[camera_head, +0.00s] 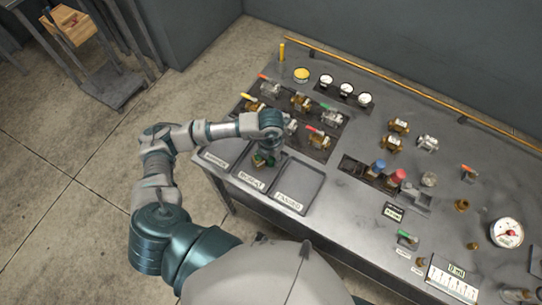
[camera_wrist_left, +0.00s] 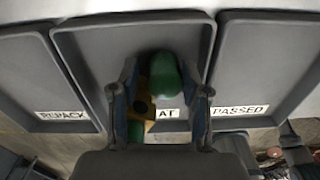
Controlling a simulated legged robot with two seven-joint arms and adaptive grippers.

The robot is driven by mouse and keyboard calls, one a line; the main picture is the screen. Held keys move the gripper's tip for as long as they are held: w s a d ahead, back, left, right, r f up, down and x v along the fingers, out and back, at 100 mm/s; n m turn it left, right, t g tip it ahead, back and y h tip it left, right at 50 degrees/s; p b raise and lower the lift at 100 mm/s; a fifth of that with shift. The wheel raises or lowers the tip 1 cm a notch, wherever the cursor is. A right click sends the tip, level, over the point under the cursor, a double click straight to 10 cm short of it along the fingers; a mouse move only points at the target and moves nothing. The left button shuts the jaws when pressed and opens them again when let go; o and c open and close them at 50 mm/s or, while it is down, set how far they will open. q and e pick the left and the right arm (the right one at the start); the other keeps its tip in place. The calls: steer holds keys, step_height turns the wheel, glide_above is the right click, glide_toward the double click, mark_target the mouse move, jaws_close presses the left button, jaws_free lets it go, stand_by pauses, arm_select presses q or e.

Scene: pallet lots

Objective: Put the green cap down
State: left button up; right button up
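The green cap (camera_wrist_left: 166,76) shows in the left wrist view with a yellow-brass part (camera_wrist_left: 142,102) beside it. My left gripper (camera_wrist_left: 160,72) has its fingers on either side of these and appears shut on them. In the head view my left gripper (camera_head: 264,158) points down over the middle tray (camera_head: 270,179), with green and brass showing at its tip. The tray's label is partly hidden in the wrist view and ends in "AT". I cannot tell whether the cap touches the tray floor. My right gripper is not in view.
A tray labelled REPACK (camera_wrist_left: 30,70) lies to the left and one labelled PASSED (camera_wrist_left: 262,62) to the right; both look empty. Several valves (camera_head: 302,101) stand on a dark panel beyond. Red and blue fittings (camera_head: 397,178) and a gauge (camera_head: 507,233) are farther right.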

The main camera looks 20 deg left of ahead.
arm_select(q)
steer(key=shift+d+r, duration=0.1)
steer(key=shift+d, duration=0.1)
step_height(320, 180, up, 12)
steer(key=shift+d, duration=0.2)
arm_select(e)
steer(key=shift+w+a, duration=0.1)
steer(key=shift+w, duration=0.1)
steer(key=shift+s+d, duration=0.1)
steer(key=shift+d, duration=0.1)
